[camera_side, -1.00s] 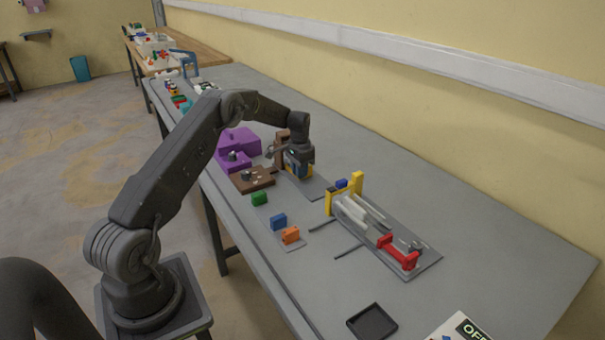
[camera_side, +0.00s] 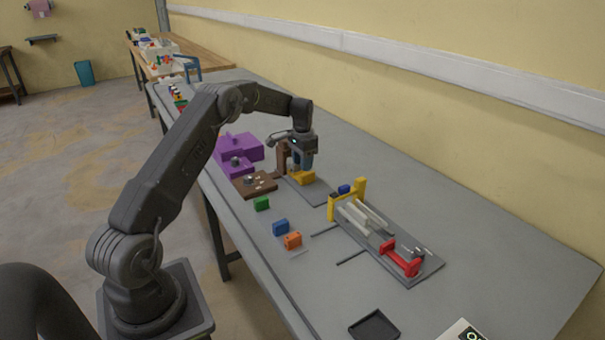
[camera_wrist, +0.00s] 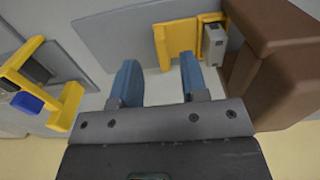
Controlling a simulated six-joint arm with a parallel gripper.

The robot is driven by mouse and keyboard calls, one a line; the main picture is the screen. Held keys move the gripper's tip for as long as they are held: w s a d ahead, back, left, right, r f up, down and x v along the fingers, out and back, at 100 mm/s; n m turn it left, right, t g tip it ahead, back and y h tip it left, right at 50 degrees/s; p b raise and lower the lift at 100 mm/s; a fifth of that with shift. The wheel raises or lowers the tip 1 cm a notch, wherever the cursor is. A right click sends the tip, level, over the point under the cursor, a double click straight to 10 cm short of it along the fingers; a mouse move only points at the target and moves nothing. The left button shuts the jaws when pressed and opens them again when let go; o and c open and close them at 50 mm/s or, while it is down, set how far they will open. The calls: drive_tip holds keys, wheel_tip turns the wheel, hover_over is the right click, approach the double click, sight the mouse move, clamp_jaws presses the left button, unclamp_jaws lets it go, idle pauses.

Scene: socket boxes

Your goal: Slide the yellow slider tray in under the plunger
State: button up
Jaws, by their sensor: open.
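The yellow slider tray (camera_side: 302,178) lies on a grey base plate beside the brown stand (camera_side: 282,158) in the side view. In the wrist view the yellow tray (camera_wrist: 175,40) is at the top, beyond my fingertips, with the brown stand (camera_wrist: 268,50) to its right. A small grey block (camera_wrist: 214,42) shows between them; I cannot tell whether it is the plunger. My gripper (camera_side: 303,162) is above or beside the tray. Its blue fingers (camera_wrist: 158,75) are apart, with nothing between them. The exact gap to the tray is unclear.
A purple stepped block (camera_side: 238,150) and a brown board (camera_side: 254,185) stand left of the tray. Green (camera_side: 262,204), blue (camera_side: 280,227) and orange (camera_side: 292,241) blocks lie nearer. A rail fixture with a yellow frame (camera_side: 332,206) stands to the right. The table's right end is largely clear.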

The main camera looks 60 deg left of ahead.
sight(307, 173)
wheel_tip(307, 173, up, 8)
drive_tip(key=shift+o, duration=0.3)
drive_tip(key=shift+r, duration=0.1)
